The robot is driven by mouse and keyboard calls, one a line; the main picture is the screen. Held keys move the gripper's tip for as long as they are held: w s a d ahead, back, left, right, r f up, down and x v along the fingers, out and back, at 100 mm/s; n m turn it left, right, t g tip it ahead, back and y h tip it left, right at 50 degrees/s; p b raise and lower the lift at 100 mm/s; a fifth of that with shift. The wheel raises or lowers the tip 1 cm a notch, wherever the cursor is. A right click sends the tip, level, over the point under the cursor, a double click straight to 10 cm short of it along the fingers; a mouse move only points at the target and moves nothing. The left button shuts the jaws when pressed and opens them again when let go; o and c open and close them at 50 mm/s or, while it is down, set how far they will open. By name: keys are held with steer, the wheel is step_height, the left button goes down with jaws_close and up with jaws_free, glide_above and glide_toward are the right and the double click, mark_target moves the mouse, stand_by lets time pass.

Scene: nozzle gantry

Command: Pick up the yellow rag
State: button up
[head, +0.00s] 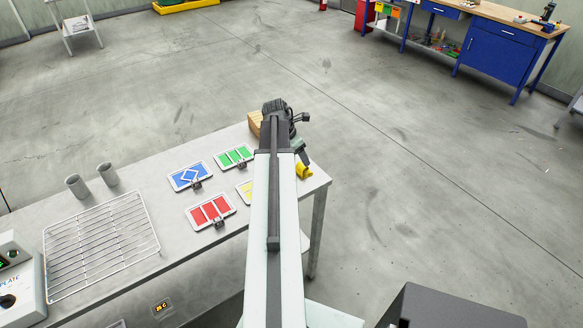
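A small yellow thing, which looks like the yellow rag (304,171), shows near the right end of the grey table, just right of my arm. My gripper (303,160) is at the far end of my arm and points down at it. The fingers are at or just above the yellow thing. Whether they touch it or hold it is too small to tell. My arm hides part of the table around it.
On the table (150,168) are a blue card (188,176), green card (234,157), red card (210,212) and a partly hidden yellow card (244,190). A tan block (254,123) stands behind my arm. A wire rack (98,245) and two grey cups lie left.

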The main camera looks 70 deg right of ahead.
mark_target(302, 164)
steer(key=shift+s+d+f+b, duration=0.1)
steer(key=shift+f+b, duration=0.25)
steer(key=shift+w+b+x, duration=0.25)
steer(key=shift+b+x, duration=0.65)
steer(key=shift+x, duration=0.15)
steer(key=b+x, duration=0.5)
steer(key=shift+w+d+f, duration=0.15)
steer(key=shift+w, duration=0.15)
steer(key=shift+r, duration=0.2)
steer(key=c, duration=1)
steer(key=shift+p, duration=0.35)
